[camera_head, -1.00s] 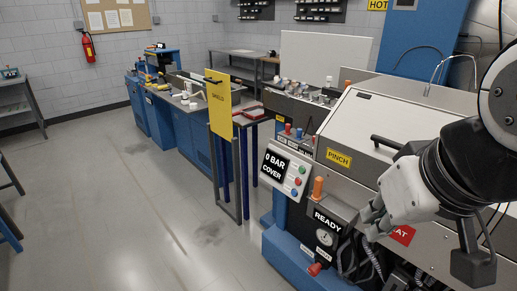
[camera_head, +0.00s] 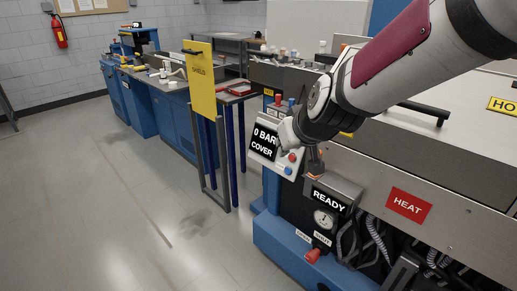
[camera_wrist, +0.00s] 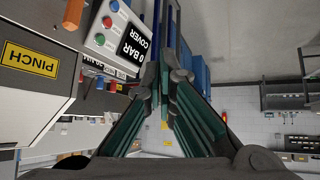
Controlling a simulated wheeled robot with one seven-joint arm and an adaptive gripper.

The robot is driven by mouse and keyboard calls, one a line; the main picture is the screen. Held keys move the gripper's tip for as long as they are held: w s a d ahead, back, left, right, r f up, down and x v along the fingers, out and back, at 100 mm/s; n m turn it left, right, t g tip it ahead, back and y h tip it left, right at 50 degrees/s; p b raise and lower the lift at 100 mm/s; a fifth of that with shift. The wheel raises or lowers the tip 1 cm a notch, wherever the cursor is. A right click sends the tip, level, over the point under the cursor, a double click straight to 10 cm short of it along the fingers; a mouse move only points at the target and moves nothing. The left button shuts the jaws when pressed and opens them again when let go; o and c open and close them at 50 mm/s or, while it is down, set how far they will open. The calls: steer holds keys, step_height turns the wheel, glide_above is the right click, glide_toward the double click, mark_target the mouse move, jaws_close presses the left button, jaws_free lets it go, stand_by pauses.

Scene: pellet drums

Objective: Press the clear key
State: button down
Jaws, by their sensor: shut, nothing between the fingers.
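The control panel (camera_head: 262,158) is a white, tilted box with a black display reading "0 BAR COVER". I cannot read which button is the clear key. My gripper (camera_head: 284,135) is shut and empty, and overlaps the panel's upper right part in the head view. In the wrist view, my gripper (camera_wrist: 163,72) has its fingers together, just right of the display. Contact with the panel cannot be told.
An orange-topped knob (camera_head: 315,160) stands close beside my gripper, above the "READY" box (camera_head: 329,201). A yellow shield plate (camera_head: 201,80) stands on a frame to the left. The machine cover with its black handle (camera_head: 423,110) is to the right. The floor at left is clear.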

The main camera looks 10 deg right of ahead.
steer(key=w+f+t+h+b, duration=0.15)
steer(key=w+f+b, duration=0.25)
steer(key=w+f, duration=0.5)
steer(key=n+t+h+b, duration=0.4)
steer(key=n+h+b, duration=0.15)
steer(key=b, duration=0.45)
glide_toward(288, 171)
steer(key=w+a+r, duration=0.1)
steer(key=a+r, duration=0.3)
steer(key=a+n+t+h+b, duration=0.1)
steer(key=a+f+n+t+h+b, duration=0.1)
steer(key=n+t+b, duration=0.1)
steer(key=w+a+f+n+t+b, duration=0.1)
steer(key=t, duration=0.1)
steer(key=shift+w+a+f+h+b, duration=0.1)
steer(key=shift+a+f+h+b, duration=0.1)
steer(key=shift+h+b, duration=0.2)
steer(key=w+d+f+b, duration=0.3)
steer(key=w+d, duration=0.2)
steer(key=d, duration=0.1)
steer(key=shift+d+b, duration=0.3)
steer(key=shift+d, duration=0.05)
steer(key=shift+d, duration=0.1)
steer(key=shift+w+d+f, duration=0.1)
steer(key=shift+w+d, duration=0.1)
steer(key=shift+d, duration=0.05)
